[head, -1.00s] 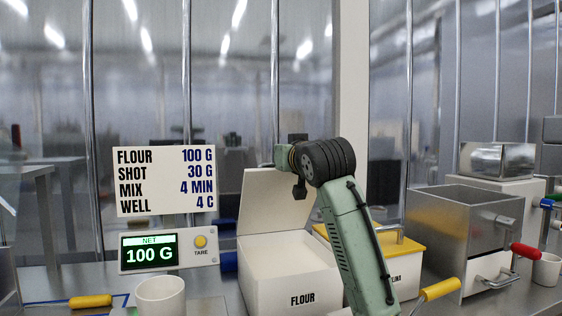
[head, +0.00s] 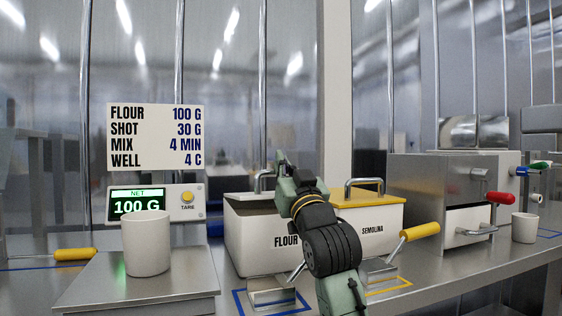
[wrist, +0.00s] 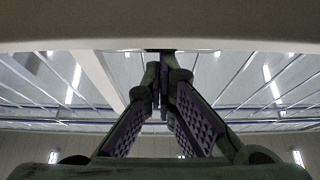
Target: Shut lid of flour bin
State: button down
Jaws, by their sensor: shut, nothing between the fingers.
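The flour bin (head: 249,240) is a white box marked FLOUR in the head view. Its grey-green lid (head: 243,201) lies down over the top, with a metal handle (head: 262,182) partly behind my arm. From this side the lid looks level and seated on the rim; its right part is hidden by my arm. My gripper (wrist: 163,80) is shut and empty in the wrist view. In the head view my wrist is in front of and over the lid, and whether the fingers touch it cannot be seen.
The white semolina bin (head: 378,223) with a yellow lid stands right of the flour bin. A white cup (head: 147,247) stands on the scale at left. A yellow-handled tool (head: 418,232) sits in front of the bins. A metal machine (head: 427,185) is at right.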

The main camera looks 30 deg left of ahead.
jog(key=shift+f, duration=0.55)
jog(key=shift+s+d, duration=0.15)
jog(key=shift+r, duration=0.15)
notch_tip(320, 180, up, 10)
dwell(0.4)
